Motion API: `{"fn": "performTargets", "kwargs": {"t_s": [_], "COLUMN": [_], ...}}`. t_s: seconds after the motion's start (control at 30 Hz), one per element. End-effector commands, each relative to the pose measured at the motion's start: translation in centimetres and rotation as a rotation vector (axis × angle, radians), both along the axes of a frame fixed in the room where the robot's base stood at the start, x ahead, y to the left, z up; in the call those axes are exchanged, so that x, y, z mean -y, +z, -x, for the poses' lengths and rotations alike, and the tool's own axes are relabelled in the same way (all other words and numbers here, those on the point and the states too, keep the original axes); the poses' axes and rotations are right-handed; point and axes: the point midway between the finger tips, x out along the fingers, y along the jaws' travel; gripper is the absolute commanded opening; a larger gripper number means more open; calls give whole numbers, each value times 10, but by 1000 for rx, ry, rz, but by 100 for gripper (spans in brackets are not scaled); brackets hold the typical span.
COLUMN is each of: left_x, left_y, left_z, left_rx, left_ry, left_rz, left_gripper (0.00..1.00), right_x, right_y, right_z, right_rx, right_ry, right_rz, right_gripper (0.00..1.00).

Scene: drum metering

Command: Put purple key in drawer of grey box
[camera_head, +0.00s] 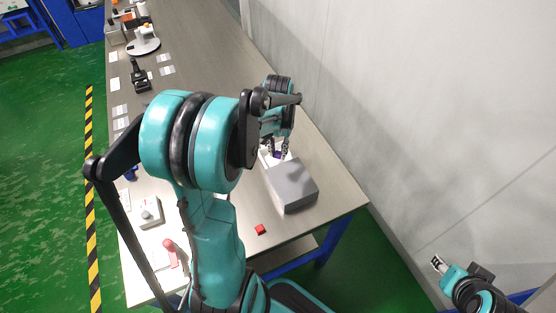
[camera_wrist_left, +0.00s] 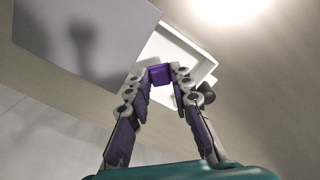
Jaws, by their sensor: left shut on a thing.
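The grey box (camera_head: 292,187) stands near the right edge of the table, and its white drawer (camera_head: 265,157) is pulled out on the far side. The box (camera_wrist_left: 75,35) and the open drawer (camera_wrist_left: 203,62) also show in the left wrist view. My left gripper (camera_head: 277,153) is over the drawer, beside the box. In the left wrist view my left gripper (camera_wrist_left: 160,80) is shut on the purple key (camera_wrist_left: 159,74), which shows as a small purple block between the fingertips. I cannot tell whether the key touches the drawer. My right gripper (camera_head: 438,262) is at the lower right, away from the table; its jaws are too small to judge.
A small red block (camera_head: 260,229) lies near the front table edge. A grey device (camera_head: 149,212) and a red-handled thing (camera_head: 170,250) are at the left. A black device (camera_head: 139,76) and a white round stand (camera_head: 143,45) are farther back. A wall runs along the right.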

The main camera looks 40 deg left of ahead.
Motion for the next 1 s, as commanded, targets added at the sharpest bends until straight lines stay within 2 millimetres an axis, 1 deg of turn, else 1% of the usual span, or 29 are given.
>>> {"fn": "performTargets", "kwargs": {"t_s": [0.07, 0.23, 0.3, 0.53, 0.67, 0.7, 0.73, 1.0], "left_x": [0, 0, 0, 0, 0, 0, 0, 0], "left_y": [-6, -33, -41, -39, -43, -43, -42, -42], "left_z": [-1, -1, -1, 0, 0, 0, 0, 0], "left_rx": [0, 0, 0, 0, 0, 0, 0, 0], "left_ry": [0, 0, 0, 0, 0, 0, 0, 0], "left_rz": [0, 0, 0, 0, 0, 0, 0, 0], "left_gripper": [11, 11, 11, 11, 11, 26, 30, 30], "right_x": [0, 0, 0, 0, 0, 0, 0, 0], "right_y": [-4, -19, -22, -20, -23, -23, -22, -22], "right_z": [0, 0, 0, 0, 0, 0, 0, 0], "right_rx": [0, 0, 0, 0, 0, 0, 0, 0], "right_ry": [0, 0, 0, 0, 0, 0, 0, 0], "right_rz": [0, 0, 0, 0, 0, 0, 0, 0], "right_gripper": [40, 40, 40, 40, 40, 40, 40, 40]}}
